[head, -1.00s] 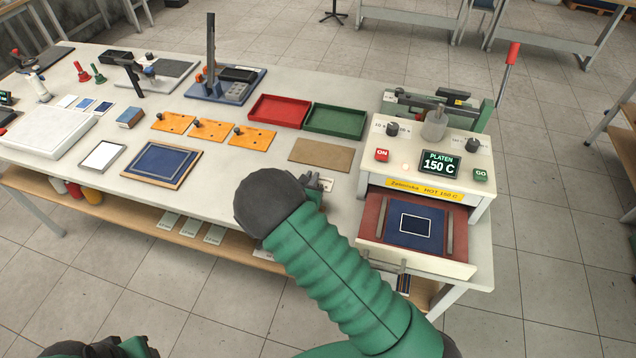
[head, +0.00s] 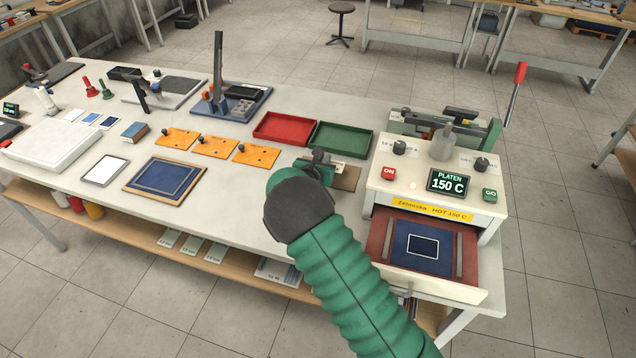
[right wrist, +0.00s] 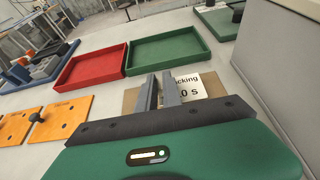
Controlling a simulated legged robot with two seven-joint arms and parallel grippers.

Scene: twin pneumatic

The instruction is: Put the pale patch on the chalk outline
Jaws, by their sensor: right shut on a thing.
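My right gripper (head: 322,160) is above the brown board, in front of the green tray. The drawer holds a blue cloth (head: 408,262) with a pale rectangular outline (head: 422,245) around a darker middle. A framed blue panel (head: 165,178) also has a light outline. Small flat patches lie at left; the palest (head: 73,115) is whitish. I cannot tell which is the task's patch. My left gripper is not in view.
The press (head: 436,185) reads 150 C, its drawer (head: 440,286) open. A red tray (head: 285,128) and a green tray (head: 341,139) stand behind my gripper. Several orange plates (head: 215,147) lie left. Bare table lies between the blue panel and my arm.

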